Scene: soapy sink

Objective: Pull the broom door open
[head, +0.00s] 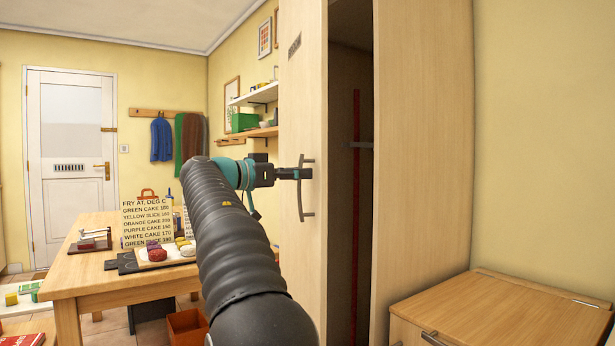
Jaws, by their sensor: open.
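The broom door (305,95) is a pale wood panel with a small dark label near its top. It stands partly open, swung out to the left of the tall cupboard (425,150). Its grey bar handle (306,200) is upright on the door's face. My gripper (304,173) is at the handle's upper part, with its dark fingers open around or beside the bar; I cannot tell which. In the dark gap, a red upright pole (356,200) shows inside the cupboard.
A low wooden cabinet (510,310) stands at the right, in front of the cupboard. A wooden table (100,280) with a sign (148,222) and small items is at the left. An orange-brown box (187,326) is on the floor near my arm.

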